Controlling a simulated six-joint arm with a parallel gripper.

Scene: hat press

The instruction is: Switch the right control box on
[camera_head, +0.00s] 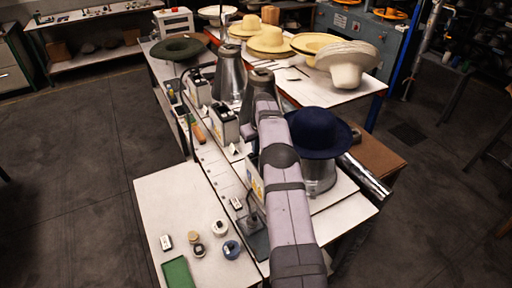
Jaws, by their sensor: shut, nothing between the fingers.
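The right control box (254,173) is the nearest of a row of pale boxes along the bench. My arm covers much of it, and only a narrow pale strip with yellow labels shows at its left. Its switch and on/off state cannot be made out. A middle control box (224,124) and a far one (198,89) stand further back. My arm reaches from the bottom edge up over the bench, passing in front of the right box.
A navy hat (319,133) sits on a metal press at the right. Metal cones (229,76) stand behind. The near table (162,203) holds a green tray (178,273), small rolls (231,250) and small boxes. Pale hats (269,40) lie on the back table. The floor at left is clear.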

